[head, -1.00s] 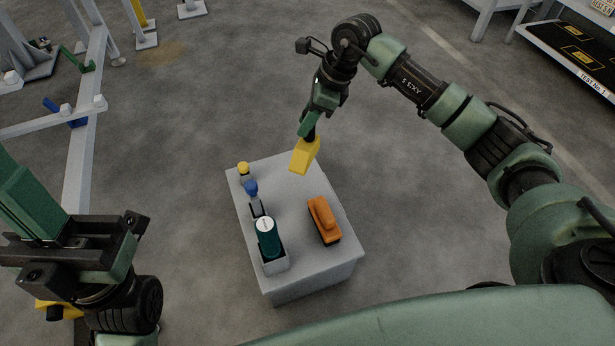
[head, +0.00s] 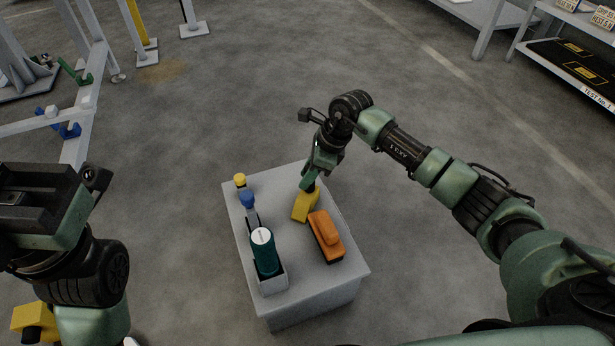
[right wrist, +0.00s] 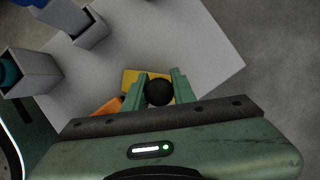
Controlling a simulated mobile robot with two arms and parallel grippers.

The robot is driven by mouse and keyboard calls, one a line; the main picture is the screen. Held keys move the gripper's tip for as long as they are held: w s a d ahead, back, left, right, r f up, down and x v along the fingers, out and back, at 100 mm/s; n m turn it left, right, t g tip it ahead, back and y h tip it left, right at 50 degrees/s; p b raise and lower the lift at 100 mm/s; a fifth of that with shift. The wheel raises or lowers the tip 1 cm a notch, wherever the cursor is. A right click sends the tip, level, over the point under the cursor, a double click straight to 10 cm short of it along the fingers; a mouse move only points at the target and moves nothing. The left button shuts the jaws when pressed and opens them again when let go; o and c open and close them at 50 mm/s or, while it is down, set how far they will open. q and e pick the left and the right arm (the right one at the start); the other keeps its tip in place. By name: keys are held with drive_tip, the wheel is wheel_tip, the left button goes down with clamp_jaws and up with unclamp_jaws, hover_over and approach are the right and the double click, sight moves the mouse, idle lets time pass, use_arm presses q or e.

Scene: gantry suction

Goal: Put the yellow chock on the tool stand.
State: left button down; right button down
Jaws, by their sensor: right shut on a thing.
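The yellow chock (head: 304,207) is a block with a dark knob on top. It is at the tool stand's (head: 325,280) grey top, behind the orange brush-like tool; I cannot tell whether it touches the surface. My right gripper (head: 309,184) is shut on the chock's knob from above. In the right wrist view the fingers (right wrist: 159,92) sit on both sides of the black knob, with the yellow chock (right wrist: 131,78) beyond. My left arm shows at the left, but its fingers are not clearly seen.
An orange tool (head: 325,233) lies right of centre on the stand. A dark green canister (head: 264,252) stands in a grey holder at the left, with a blue-topped item (head: 247,200) and a yellow-topped item (head: 239,181) behind it. The stand's back right corner is clear.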

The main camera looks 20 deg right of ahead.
drive_tip(key=c, duration=1.1)
unclamp_jaws()
drive_tip(key=shift+c, duration=0.2)
